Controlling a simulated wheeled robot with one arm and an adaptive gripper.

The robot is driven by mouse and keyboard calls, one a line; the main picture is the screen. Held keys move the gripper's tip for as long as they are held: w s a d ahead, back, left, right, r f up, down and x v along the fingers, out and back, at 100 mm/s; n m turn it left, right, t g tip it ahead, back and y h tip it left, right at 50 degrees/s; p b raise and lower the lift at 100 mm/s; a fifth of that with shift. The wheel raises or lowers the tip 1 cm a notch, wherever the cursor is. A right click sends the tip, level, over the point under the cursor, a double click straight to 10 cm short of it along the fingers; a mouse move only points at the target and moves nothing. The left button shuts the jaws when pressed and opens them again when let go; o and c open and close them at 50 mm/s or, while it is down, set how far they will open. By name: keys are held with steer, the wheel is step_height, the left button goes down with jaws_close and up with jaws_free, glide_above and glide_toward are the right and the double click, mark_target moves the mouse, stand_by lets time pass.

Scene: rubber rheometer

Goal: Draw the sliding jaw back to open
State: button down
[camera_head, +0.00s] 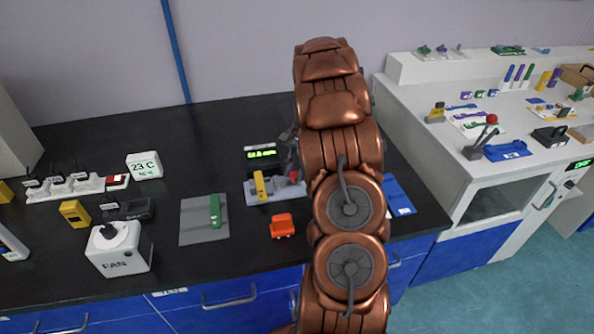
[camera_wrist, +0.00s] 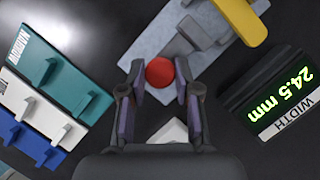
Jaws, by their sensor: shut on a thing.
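In the wrist view, a round red knob (camera_wrist: 160,72) sits on the sliding jaw at the near end of a light grey slide base (camera_wrist: 150,48). My gripper (camera_wrist: 160,80) is shut on the red knob, with one dark finger at each side. A yellow part (camera_wrist: 243,18) stands at the far end of the base, and a grey block lies between it and the knob. In the head view, the grey base (camera_head: 280,194), yellow part (camera_head: 260,186) and red knob (camera_head: 293,176) show left of my arm, which hides most of the gripper.
In the wrist view, a teal holder (camera_wrist: 55,65) and a blue one (camera_wrist: 30,140) lie to the left. In the head view, an orange block (camera_head: 283,226), a grey mat (camera_head: 190,232) with a green piece and a white fan box (camera_head: 120,250) stand nearby on the black bench.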

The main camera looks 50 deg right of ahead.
steer(key=c, duration=0.9)
jaws_free()
steer(key=shift+s+d, duration=0.15)
steer(key=shift+d, duration=0.15)
steer(key=shift+o, duration=0.4)
steer(key=shift+a, duration=0.1)
steer(key=shift+r, duration=0.1)
steer(key=v, duration=1.1)
steer(key=shift+r, duration=0.3)
